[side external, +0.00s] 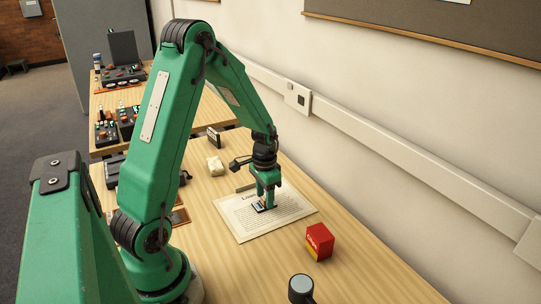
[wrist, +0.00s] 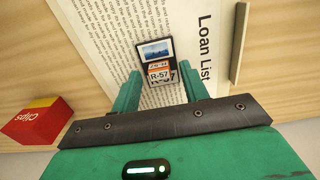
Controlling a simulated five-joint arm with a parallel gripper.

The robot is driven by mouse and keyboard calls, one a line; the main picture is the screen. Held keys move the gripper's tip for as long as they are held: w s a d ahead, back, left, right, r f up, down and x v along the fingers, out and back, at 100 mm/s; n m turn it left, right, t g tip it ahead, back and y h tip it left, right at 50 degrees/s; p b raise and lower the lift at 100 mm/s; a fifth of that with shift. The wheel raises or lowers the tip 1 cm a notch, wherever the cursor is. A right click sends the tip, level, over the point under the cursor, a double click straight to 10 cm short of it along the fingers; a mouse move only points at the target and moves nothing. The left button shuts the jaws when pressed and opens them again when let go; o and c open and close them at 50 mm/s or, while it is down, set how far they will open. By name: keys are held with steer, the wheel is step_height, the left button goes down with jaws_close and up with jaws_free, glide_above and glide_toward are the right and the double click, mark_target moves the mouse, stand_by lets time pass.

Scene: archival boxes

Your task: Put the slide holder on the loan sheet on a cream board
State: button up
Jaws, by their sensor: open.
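The slide holder, a small dark-framed piece with a blue picture and an orange and white R-57 label, lies on the loan sheet; it shows in the wrist view (wrist: 156,52) and the side view (side external: 258,208). The loan sheet (wrist: 115,50), printed "Loan List", lies on the table with a cream border (side external: 298,212) around its text in the side view. My gripper (side external: 268,205) is low over the sheet at the holder. In the wrist view its fingers (wrist: 161,72) stand apart on either side of the holder's labelled end. I see no clear grip on it.
A red and yellow clips box (side external: 319,241) stands right of the sheet. A grey bar (wrist: 239,45) lies along the sheet's heading edge. A pale lump (side external: 215,166) and a small dark upright item (side external: 214,137) stand farther back. The wall is behind.

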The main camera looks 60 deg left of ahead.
steer(key=shift+r, duration=0.2)
step_height(320, 180, up, 12)
stand_by(0.6)
stand_by(0.5)
steer(key=s+d+r+t, duration=0.2)
steer(key=s+d+r, duration=0.3)
steer(key=d, duration=0.3)
steer(key=s+d+r+t, duration=0.3)
steer(key=s+d+r, duration=0.2)
steer(key=s+d, duration=0.2)
steer(key=shift+d+r+t, duration=0.3)
steer(key=shift+d, duration=0.7)
